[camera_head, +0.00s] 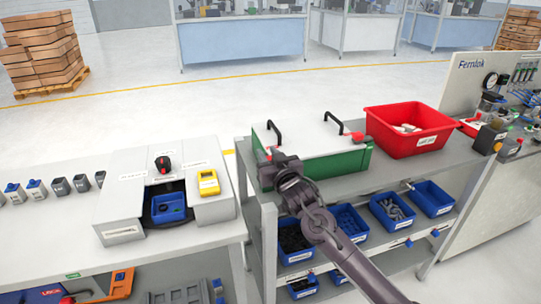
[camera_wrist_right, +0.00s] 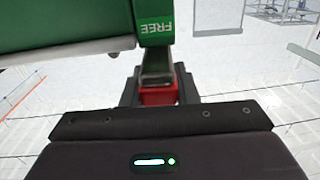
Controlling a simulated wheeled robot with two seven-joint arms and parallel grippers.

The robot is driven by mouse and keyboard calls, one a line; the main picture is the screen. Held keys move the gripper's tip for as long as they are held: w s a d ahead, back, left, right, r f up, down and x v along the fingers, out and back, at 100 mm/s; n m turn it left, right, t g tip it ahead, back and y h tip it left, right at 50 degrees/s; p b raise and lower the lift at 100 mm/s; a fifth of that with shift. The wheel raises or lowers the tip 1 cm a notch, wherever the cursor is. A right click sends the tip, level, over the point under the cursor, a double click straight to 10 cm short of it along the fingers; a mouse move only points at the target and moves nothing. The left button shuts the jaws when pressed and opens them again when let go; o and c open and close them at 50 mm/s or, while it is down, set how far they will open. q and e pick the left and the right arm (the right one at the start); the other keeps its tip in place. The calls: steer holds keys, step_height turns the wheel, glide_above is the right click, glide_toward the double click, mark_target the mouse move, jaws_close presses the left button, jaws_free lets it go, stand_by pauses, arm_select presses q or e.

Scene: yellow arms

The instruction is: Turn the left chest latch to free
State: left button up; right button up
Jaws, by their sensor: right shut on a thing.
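The chest (camera_head: 345,164) has a green body, a white lid (camera_head: 312,138) and two black handles, and sits on the table right of centre in the head view. Its left latch is mostly hidden behind my right gripper (camera_head: 278,160) there, with a little red (camera_head: 266,155) showing. In the right wrist view the red latch (camera_wrist_right: 158,97) sits between the dark fingers of my right gripper (camera_wrist_right: 160,90), which is shut on it. A green part with an upside-down FREE label (camera_wrist_right: 162,27) is just above it. The red right latch (camera_head: 357,136) is clear of me. My left gripper is out of view.
A red bin (camera_head: 408,130) stands right of the chest. Blue bins (camera_head: 393,213) fill the shelf below. On the left table stand a grey fixture (camera_head: 125,205) and a yellow device (camera_head: 208,183). A gap separates the two tables.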

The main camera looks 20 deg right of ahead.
steer(key=shift+o, duration=0.2)
steer(key=shift+a+m+h, duration=0.1)
steer(key=shift+m+h, duration=0.4)
steer(key=shift+h, duration=0.2)
steer(key=o, duration=1)
steer(key=shift+c, duration=0.2)
steer(key=shift+s+f+b, duration=0.15)
steer(key=shift+s+b, duration=0.15)
steer(key=shift+s, duration=0.2)
steer(key=s+b, duration=0.1)
steer(key=s, duration=0.5)
steer(key=shift+s+r, duration=0.2)
steer(key=shift+s, duration=0.2)
